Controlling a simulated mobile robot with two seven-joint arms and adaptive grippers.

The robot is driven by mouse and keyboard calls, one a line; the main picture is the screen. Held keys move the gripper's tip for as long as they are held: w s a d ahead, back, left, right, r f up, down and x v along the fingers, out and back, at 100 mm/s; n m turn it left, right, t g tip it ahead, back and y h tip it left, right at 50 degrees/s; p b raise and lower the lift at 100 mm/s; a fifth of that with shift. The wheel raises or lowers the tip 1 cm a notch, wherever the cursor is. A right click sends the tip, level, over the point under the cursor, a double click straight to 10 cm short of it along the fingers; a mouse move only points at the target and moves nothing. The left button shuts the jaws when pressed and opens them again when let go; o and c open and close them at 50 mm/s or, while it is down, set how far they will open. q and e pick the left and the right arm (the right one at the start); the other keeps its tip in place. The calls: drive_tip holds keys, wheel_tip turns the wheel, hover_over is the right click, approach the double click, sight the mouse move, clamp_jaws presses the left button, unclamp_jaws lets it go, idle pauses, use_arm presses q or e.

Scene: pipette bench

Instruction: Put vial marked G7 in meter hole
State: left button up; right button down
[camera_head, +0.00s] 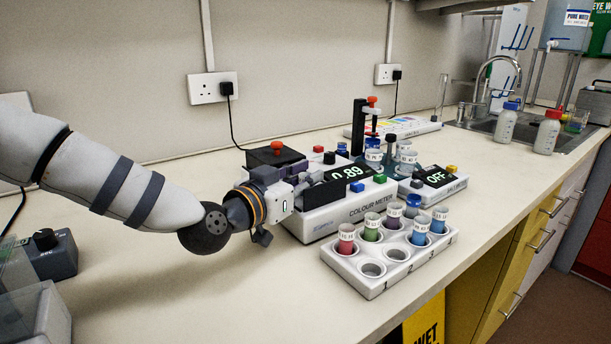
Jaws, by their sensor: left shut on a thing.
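The meter hole is not clearly visible. A white rack (358,283) in front holds several labelled vials with red, green, purple and blue contents. Its front hole (372,269) and the one behind it look empty. I cannot read G7 on any label. My right gripper is not in view.
A grey device (48,255) is at the left. The bench front left of the rack is clear; its edge lies close.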

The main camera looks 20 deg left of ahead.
use_arm(q)
drive_tip(key=shift+f, duration=0.25)
drive_tip(key=o, duration=0.7)
drive_tip(key=shift+c, duration=0.2)
